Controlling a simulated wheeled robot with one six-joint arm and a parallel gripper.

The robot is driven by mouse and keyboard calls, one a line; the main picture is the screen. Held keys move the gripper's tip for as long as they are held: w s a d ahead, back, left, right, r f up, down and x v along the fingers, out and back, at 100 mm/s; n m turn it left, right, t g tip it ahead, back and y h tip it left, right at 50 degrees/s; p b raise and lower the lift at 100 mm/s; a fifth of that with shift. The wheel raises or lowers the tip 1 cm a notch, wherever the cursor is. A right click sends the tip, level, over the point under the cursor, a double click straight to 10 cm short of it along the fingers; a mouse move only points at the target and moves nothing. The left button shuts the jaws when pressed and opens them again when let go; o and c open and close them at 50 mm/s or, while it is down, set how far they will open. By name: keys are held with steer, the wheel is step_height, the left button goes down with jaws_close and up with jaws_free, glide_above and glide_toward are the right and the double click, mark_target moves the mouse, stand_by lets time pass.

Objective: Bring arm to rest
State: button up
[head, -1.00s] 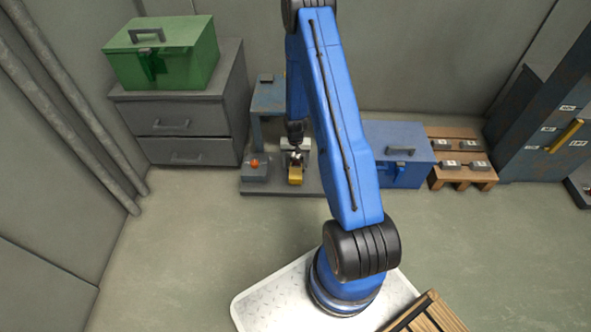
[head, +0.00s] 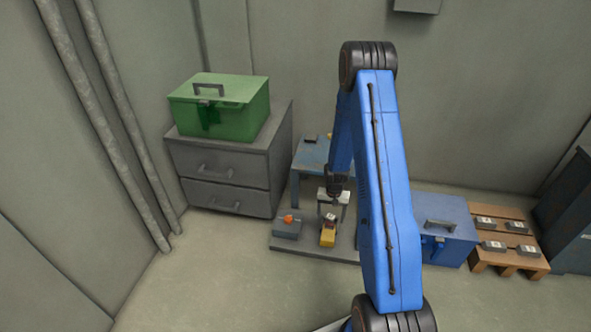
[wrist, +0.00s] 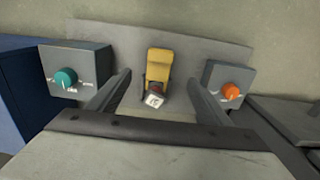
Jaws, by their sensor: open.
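My gripper (wrist: 159,77) is open; its two fingers stand apart in the wrist view. In the head view my gripper (head: 333,196) points down at the end of the blue arm, above a small fixture on a grey base plate (head: 312,249). A yellow piece (wrist: 159,65) with a small pale-labelled block (wrist: 154,100) shows between the fingers in the wrist view. The yellow piece also shows in the head view (head: 327,238), low on the plate. Whether the fingers touch anything I cannot tell.
In the wrist view, a teal-knob box (wrist: 75,75) and an orange-knob box (wrist: 228,92) flank the fingers. A green case (head: 218,108) sits on a grey drawer cabinet (head: 228,180). A blue case (head: 444,240) and wooden pallet (head: 507,238) stand right. Front left floor is clear.

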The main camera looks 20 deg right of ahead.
steer(key=s+a+r+n+t, duration=0.1)
steer(key=s+a+r, duration=0.15)
steer(key=r, duration=0.85)
steer(key=s+a+r+n, duration=0.15)
steer(key=a+r, duration=0.25)
steer(key=r, duration=0.7)
steer(key=s+a+r+n+t, duration=0.1)
steer(key=s+a+r, duration=0.2)
steer(key=r, duration=0.9)
steer(key=s+a+r+n+t, duration=0.15)
steer(key=s+a+r, duration=0.45)
steer(key=s+r, duration=0.6)
steer(key=s+a+r+n, duration=0.1)
steer(key=s+r, duration=0.1)
steer(key=s, duration=0.5)
steer(key=s+a+r+t, duration=0.1)
steer(key=s+a+r, duration=0.1)
steer(key=s, duration=0.6)
steer(key=shift+n, duration=0.4)
steer(key=shift+s+r, duration=0.1)
